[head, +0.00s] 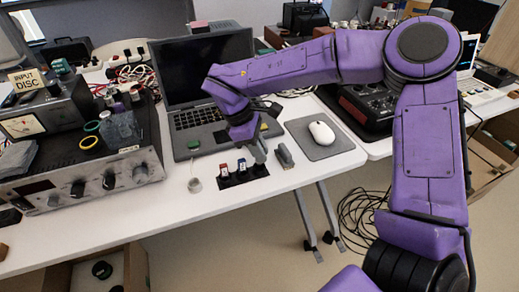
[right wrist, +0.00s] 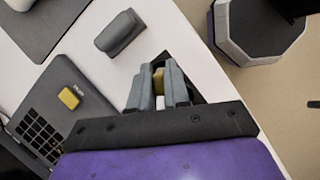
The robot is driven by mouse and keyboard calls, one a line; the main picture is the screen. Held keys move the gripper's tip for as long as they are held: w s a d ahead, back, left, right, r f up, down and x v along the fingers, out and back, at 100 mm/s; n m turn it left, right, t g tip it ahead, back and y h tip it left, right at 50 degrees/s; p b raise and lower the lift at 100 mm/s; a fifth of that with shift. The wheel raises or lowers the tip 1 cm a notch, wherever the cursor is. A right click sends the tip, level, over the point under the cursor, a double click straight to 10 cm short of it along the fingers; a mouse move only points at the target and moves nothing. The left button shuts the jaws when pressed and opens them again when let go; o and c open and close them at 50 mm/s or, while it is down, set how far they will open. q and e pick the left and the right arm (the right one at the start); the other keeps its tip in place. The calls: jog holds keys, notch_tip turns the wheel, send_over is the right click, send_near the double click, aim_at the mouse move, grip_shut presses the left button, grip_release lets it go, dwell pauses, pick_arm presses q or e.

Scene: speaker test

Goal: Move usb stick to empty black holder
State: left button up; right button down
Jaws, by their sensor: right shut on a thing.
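My right gripper (head: 259,154) is at the right end of a row of black holders (head: 240,178) near the table's front edge. In the right wrist view its grey fingers (right wrist: 159,92) are shut on a yellowish usb stick (right wrist: 158,80). Dark holder surface shows around the fingertips there; I cannot tell whether the stick is inside a slot or just above it. A red-and-white stick (head: 224,170) and a blue-and-white stick (head: 241,164) stand in the holders to the left. My left gripper is not in view.
A grey block (head: 284,155) stands just right of the gripper, also in the wrist view (right wrist: 119,33). The laptop (head: 206,75) is behind, with a yellow piece (right wrist: 69,98) on it. A mouse (head: 321,133) lies on a grey pad. A tape roll (head: 195,185) is left.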

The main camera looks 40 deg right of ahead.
jog(key=shift+f+b, duration=1.25)
dwell(0.4)
jog(key=c, duration=0.6)
grip_release()
jog(key=shift+r+p, duration=1.6)
jog(key=shift+r, duration=1)
jog(key=shift+s+f, duration=0.1)
jog(key=shift+f, duration=0.05)
